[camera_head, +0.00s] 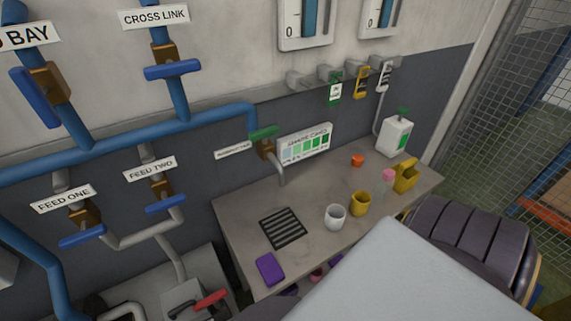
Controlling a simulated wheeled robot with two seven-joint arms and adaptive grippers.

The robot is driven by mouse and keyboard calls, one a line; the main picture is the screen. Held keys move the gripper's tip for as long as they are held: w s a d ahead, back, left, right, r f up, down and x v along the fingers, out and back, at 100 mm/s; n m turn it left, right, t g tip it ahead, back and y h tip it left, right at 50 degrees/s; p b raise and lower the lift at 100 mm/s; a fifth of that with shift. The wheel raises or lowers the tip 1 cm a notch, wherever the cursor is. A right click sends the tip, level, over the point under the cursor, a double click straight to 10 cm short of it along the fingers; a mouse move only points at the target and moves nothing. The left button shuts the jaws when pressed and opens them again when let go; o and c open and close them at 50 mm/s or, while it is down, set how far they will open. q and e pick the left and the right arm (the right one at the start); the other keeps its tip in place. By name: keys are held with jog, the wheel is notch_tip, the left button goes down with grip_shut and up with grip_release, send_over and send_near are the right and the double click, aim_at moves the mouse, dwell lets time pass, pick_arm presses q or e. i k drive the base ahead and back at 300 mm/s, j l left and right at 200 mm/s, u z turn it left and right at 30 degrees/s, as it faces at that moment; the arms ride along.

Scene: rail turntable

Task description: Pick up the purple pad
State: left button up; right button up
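The purple pad (270,269) lies flat on the grey bench top (315,221), close to the bench's front left corner. It sits just in front of the black slotted drain grate (284,228), apart from it. Nothing covers the pad. Neither of my grippers shows in the head view, so nothing is seen touching the pad.
A white cup (335,217), a yellow cup (360,203) and a yellow holder (405,177) stand right of the grate. A tap with a green handle (264,132) overhangs the bench's back. Blue-handled pipes line the left wall. A pale grey panel hides the bench's front edge.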

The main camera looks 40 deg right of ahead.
aim_at(272, 273)
jog(key=l+z, duration=0.1)
jog(key=z, duration=0.3)
jog(key=k+l+z, duration=0.1)
jog(key=z, duration=0.35)
